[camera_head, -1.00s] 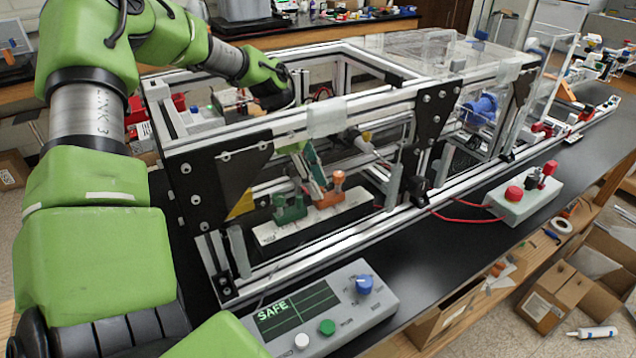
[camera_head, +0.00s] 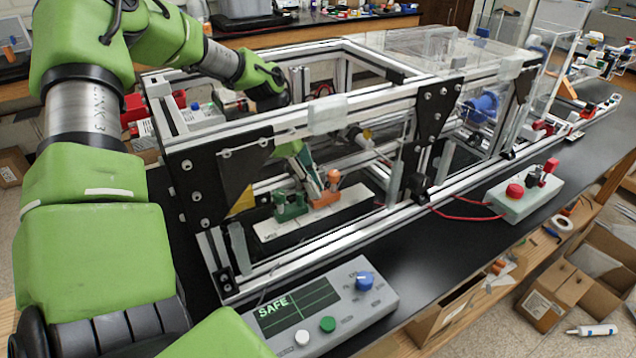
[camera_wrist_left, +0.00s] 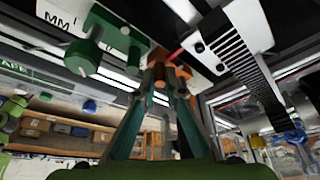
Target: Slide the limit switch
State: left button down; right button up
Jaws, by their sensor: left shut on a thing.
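An orange piece (camera_head: 331,180), which looks like the limit switch, stands on a white marked plate (camera_head: 345,206) inside the frame. A green block (camera_head: 291,205) stands close to its left on the same plate. My left gripper (camera_head: 317,187) reaches down through the frame, its teal fingers at the orange piece. In the left wrist view the fingers (camera_wrist_left: 162,88) close on the orange piece (camera_wrist_left: 160,58). The green block (camera_wrist_left: 85,55) and the plate's "MM" marking show there too. The exact contact is partly hidden. My right gripper is not in view.
Aluminium frame bars (camera_head: 300,118) and a black corner plate (camera_head: 200,190) surround the plate closely. A grey control box (camera_head: 325,305) reading SAFE stands in front. A box with red buttons (camera_head: 520,200) stands at right.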

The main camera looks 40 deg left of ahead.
pick_arm(q)
jog(key=c, duration=2.1)
grip_release()
jog(key=v, duration=1.2)
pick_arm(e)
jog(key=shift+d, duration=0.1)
